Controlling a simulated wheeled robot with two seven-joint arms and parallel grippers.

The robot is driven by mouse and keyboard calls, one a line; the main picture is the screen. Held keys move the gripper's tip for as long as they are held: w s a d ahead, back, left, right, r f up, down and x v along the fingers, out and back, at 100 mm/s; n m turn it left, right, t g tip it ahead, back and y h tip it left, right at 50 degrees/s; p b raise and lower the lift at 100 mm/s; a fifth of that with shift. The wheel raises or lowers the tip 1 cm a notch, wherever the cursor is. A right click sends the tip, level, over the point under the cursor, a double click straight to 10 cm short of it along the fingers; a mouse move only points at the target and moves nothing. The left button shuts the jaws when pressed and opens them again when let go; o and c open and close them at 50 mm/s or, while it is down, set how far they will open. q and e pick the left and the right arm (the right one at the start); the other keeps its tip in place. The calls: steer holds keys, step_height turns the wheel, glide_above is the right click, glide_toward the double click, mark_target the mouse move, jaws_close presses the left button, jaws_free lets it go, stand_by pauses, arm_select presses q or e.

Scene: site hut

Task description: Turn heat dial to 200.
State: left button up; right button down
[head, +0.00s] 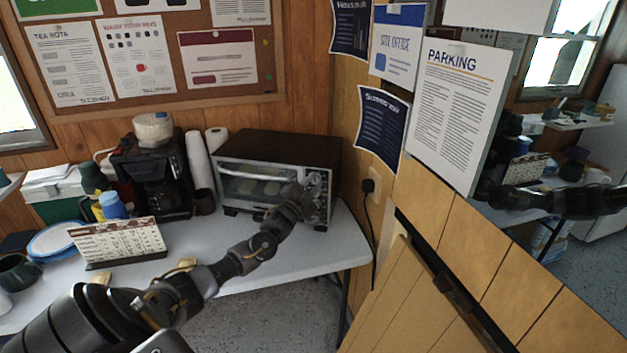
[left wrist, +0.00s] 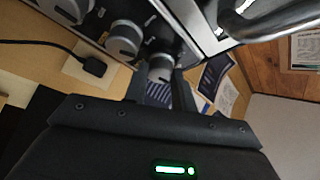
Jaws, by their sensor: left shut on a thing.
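The toaster oven (head: 275,150) stands on the white table, with its control panel at its right end. In the left wrist view the panel carries a row of silver dials, including a middle dial (left wrist: 122,40) and an end dial (left wrist: 160,68). My left gripper (head: 312,186) reaches the upper part of the panel. In the left wrist view its fingers (left wrist: 160,88) are shut on the end dial, the uppermost one. Their tips partly hide it. I cannot read the dial's markings or pointer, nor the 200 mark. My right gripper is not in view.
The oven door handle (left wrist: 275,20) is close beside the dials. A wall socket with a plug (head: 368,186) is right of the oven. A coffee maker (head: 152,175) and a desk calendar (head: 118,242) stand to the left on the table (head: 235,235).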

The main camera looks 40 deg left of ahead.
arm_select(q)
steer(key=m+p, duration=0.1)
steer(key=m, duration=0.1)
steer(key=m+g+h+p, duration=0.1)
steer(key=shift+r+m, duration=0.2)
steer(key=shift+m, duration=0.2)
steer(key=shift+m+g+p, duration=0.5)
steer(key=shift+m, duration=0.6)
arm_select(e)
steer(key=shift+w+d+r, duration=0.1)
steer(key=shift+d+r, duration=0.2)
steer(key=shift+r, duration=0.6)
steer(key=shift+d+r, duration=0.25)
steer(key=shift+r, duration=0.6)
arm_select(q)
steer(key=shift+f, duration=0.1)
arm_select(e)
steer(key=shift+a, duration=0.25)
arm_select(q)
steer(key=o, duration=1)
steer(key=shift+a, duration=0.1)
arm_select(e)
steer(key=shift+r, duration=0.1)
